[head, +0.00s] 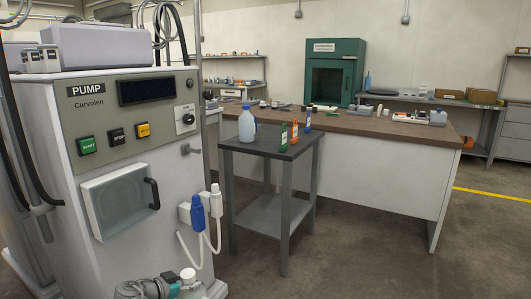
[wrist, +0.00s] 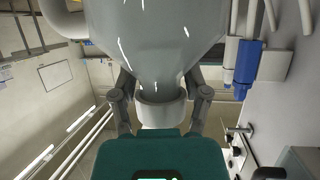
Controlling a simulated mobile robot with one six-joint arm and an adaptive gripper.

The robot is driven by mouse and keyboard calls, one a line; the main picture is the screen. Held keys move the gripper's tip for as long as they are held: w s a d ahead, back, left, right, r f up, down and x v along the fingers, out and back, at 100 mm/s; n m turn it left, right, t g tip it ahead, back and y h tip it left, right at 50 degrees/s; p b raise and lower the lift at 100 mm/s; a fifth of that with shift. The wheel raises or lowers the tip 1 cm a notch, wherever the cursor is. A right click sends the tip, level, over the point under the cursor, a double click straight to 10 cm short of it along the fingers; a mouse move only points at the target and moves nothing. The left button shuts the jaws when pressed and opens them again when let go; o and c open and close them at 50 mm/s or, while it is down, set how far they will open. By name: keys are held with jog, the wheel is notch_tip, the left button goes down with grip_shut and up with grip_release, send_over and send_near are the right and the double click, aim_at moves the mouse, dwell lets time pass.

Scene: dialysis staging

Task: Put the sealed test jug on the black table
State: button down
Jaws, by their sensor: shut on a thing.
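My gripper (wrist: 160,94) is shut on a large grey jug (wrist: 155,40) in the wrist view. One finger lies on each side of its narrow neck, and its wide body fills the top of that picture. The jug's far end is cut off, and I cannot see its seal clearly. The small black table (head: 265,147) stands right of the pump machine. A clear jug with a blue cap (head: 246,125) stands upright on its back left.
A long brown bench (head: 370,124) stands behind. Floor at front right is clear.

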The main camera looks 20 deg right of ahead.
notch_tip(320, 180, up, 41)
jog(key=p, duration=4)
jog(key=shift+s+r, duration=0.1)
